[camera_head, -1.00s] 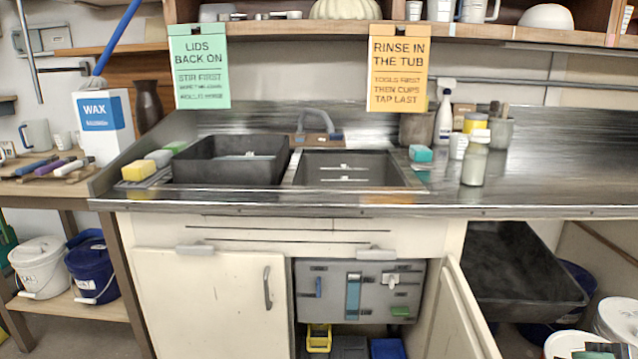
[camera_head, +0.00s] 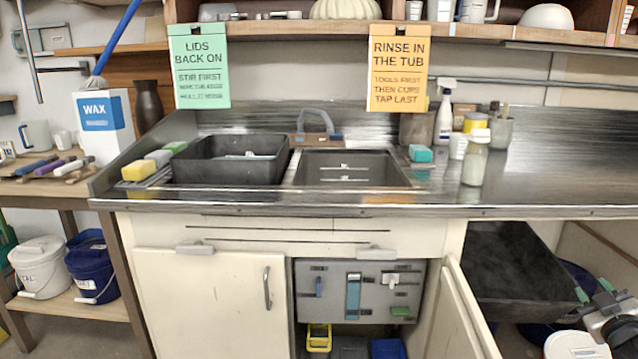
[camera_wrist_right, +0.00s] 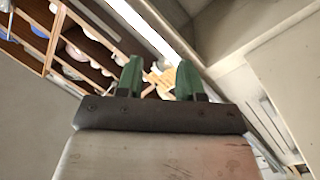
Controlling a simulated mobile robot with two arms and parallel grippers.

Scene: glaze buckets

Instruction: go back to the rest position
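My right gripper (camera_head: 594,290) is at the lower right of the head view, in front of the dark tub under the counter. Its two green fingertips are apart. The right wrist view also shows the green fingers of this gripper (camera_wrist_right: 158,78) with a gap between them and nothing held. In that view they point up toward the shelves and ceiling. My left gripper is not in view.
The steel counter (camera_head: 560,185) spans the back, with a dark basin (camera_head: 230,172) and a sink. The cabinet door (camera_head: 470,310) stands open left of the dark tub (camera_head: 515,275). White buckets, including one (camera_head: 572,347), stand low at the right.

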